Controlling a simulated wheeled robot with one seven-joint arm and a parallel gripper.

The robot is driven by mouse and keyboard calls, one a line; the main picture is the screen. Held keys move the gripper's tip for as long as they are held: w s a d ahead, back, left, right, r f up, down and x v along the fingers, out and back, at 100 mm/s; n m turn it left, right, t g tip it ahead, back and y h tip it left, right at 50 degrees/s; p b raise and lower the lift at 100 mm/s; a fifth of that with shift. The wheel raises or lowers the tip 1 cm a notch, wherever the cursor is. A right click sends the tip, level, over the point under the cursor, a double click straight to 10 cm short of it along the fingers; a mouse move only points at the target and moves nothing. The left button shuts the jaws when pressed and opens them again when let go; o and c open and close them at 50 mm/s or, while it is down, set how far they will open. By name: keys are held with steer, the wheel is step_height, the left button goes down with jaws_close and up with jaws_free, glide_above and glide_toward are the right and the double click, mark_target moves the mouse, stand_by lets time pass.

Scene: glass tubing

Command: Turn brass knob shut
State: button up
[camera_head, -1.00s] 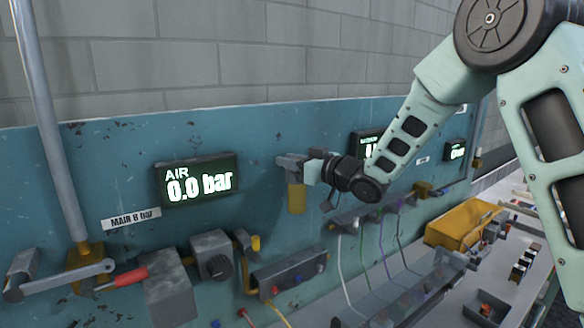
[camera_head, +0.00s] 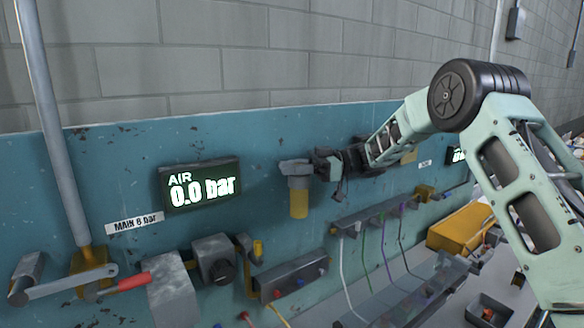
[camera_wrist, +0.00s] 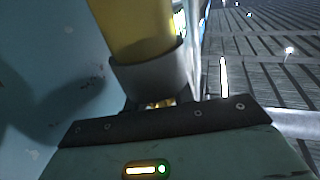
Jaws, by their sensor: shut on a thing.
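The grey filter body (camera_head: 295,168) with a yellow bowl (camera_head: 299,203) hangs on the blue panel right of the AIR display. My gripper (camera_head: 316,164) is at the right side of the filter body and is shut. In the wrist view, a small brass piece, apparently the brass knob (camera_wrist: 160,104), shows between the jaws, just below a grey collar (camera_wrist: 148,72). The yellow bowl (camera_wrist: 130,30) rises above that collar. Most of the knob is hidden by the jaws, and its turn angle cannot be seen.
The AIR display (camera_head: 200,185) reads 0.0 bar. A lever valve with a red grip (camera_head: 133,281) is at lower left. A grey manifold (camera_head: 290,275) and a rail with coloured tubes (camera_head: 375,215) lie below my gripper. A yellow bin (camera_head: 460,228) stands at right.

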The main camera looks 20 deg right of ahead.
steer(key=shift+s+r+n+g, duration=0.1)
steer(key=shift+n+g, duration=0.7)
steer(key=shift+g, duration=0.8)
steer(key=o, duration=1)
steer(key=shift+d+f+b, duration=0.2)
steer(key=shift+d+b, duration=0.3)
steer(key=w+d+b, duration=0.2)
steer(key=d+b, duration=0.4)
steer(key=d, duration=1)
steer(key=shift+w+r, duration=0.15)
